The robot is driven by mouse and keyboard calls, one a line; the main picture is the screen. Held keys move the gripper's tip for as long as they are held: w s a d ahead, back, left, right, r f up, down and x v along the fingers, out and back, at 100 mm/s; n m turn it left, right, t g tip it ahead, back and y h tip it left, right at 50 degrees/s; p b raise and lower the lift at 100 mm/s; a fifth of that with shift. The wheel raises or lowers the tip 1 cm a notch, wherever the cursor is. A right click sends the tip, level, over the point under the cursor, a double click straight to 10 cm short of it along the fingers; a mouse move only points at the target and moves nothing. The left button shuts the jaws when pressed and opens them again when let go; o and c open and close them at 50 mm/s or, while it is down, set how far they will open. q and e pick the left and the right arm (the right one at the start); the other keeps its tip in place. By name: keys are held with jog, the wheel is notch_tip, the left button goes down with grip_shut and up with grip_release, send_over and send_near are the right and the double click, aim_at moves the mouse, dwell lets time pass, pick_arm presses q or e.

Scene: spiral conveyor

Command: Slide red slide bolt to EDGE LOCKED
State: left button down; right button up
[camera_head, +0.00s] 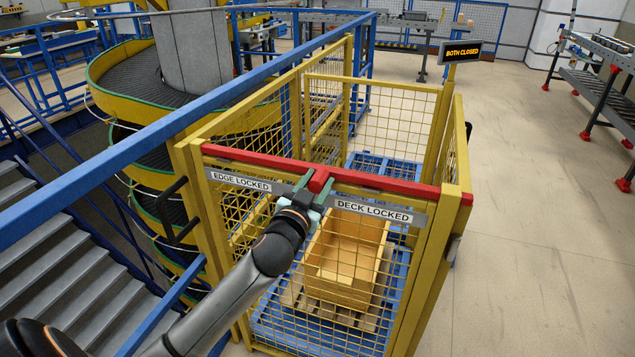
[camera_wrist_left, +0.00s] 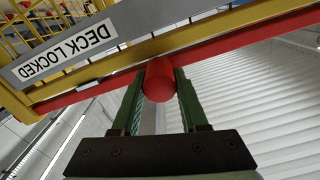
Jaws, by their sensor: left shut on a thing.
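The red slide bolt (camera_head: 395,184) is a long red bar along the top front rail of a yellow mesh cage. Its round red knob (camera_head: 319,180) sticks out between the EDGE LOCKED label (camera_head: 240,180) on the left and the DECK LOCKED label (camera_head: 373,210) on the right, nearer the latter. My left gripper (camera_head: 309,186) is shut on the knob. In the left wrist view the green fingers stand on either side of the red knob (camera_wrist_left: 159,80), with the bar behind it. My right gripper is not in view.
The cage (camera_head: 183,185) holds an open yellow-orange box (camera_head: 345,295) on a pallet. A sign (camera_head: 464,52) reads BOTH CLOSED. A blue railing (camera_head: 110,135) and grey stairs (camera_head: 60,265) lie left, beside a spiral conveyor (camera_head: 130,90). Open floor lies right.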

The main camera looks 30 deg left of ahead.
aim_at(292, 167)
pick_arm(q)
jog(key=a, duration=0.2)
jog(key=s+a+p, duration=0.1)
jog(key=a, duration=0.3)
jog(key=shift+s+a+p, duration=0.3)
jog(key=shift+p, duration=0.1)
jog(key=shift+a, duration=0.3)
jog(key=shift+c, duration=2.2)
grip_release()
jog(key=shift+a, duration=0.1)
jog(key=shift+s, duration=0.1)
jog(key=shift+s+d+f, duration=0.1)
jog(key=shift+s+d, duration=0.15)
jog(key=shift+s, duration=0.3)
jog(key=b+v, duration=0.1)
jog(key=v, duration=1)
jog(key=shift+s, duration=0.15)
